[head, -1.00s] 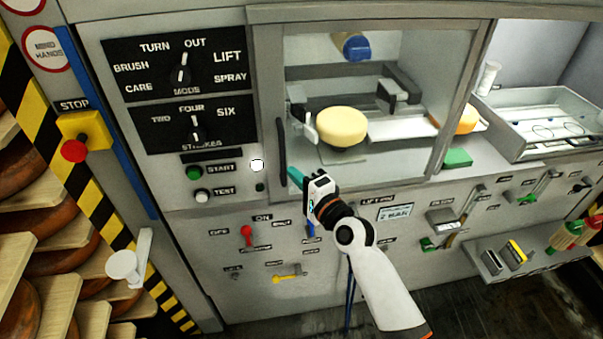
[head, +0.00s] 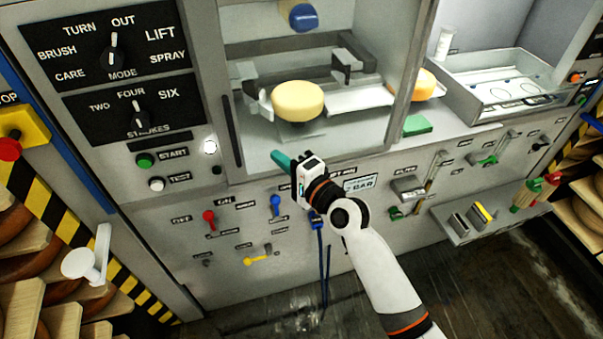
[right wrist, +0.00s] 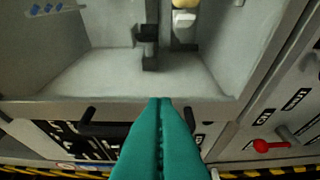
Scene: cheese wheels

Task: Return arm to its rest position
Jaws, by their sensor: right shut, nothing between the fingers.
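My right gripper (head: 282,160) is in front of the machine's lower front panel, just below the glazed chamber, in the head view. Its teal fingers (right wrist: 160,140) are together with nothing between them in the right wrist view, with the chamber beyond. My right arm (head: 375,260) comes up from the lower right of the head view.
A pale cheese wheel (head: 298,101) sits inside the chamber; an orange one (head: 426,84) is farther right. The control panel (head: 122,59) is at left, with a red stop button (head: 9,149). Shelves of cheese wheels (head: 30,244) stand lower left. Levers and knobs line the lower panel.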

